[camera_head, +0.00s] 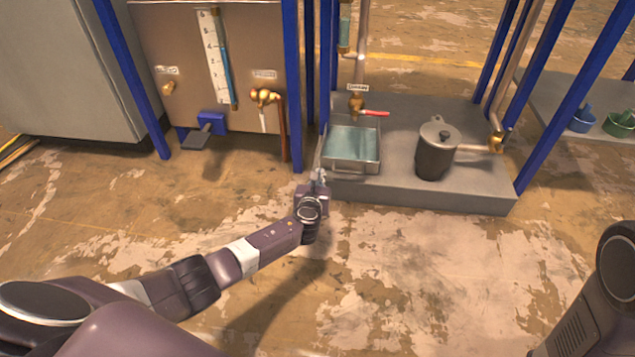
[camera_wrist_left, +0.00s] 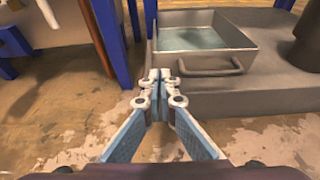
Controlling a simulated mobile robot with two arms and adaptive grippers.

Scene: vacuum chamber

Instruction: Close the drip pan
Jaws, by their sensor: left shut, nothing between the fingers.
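The drip pan (camera_head: 351,163) is an open metal tray with bluish liquid in it. It sits at the left end of the grey platform, under a brass valve, with its handle on the front side. In the left wrist view the pan (camera_wrist_left: 240,40) is at the upper right, with its bar handle (camera_wrist_left: 211,69) facing me. My left gripper (camera_head: 319,178) is at the pan's front left corner. In the left wrist view its fingertips (camera_wrist_left: 160,76) are together, empty, left of the handle; I cannot tell whether they touch the pan. My right gripper is not in view.
The grey platform (camera_head: 430,194) carries a dark lidded pot (camera_head: 436,150) right of the pan. A brass valve with a red lever (camera_head: 372,113) hangs above the pan. Blue posts (camera_head: 292,80) stand left of the pan. The floor in front is clear.

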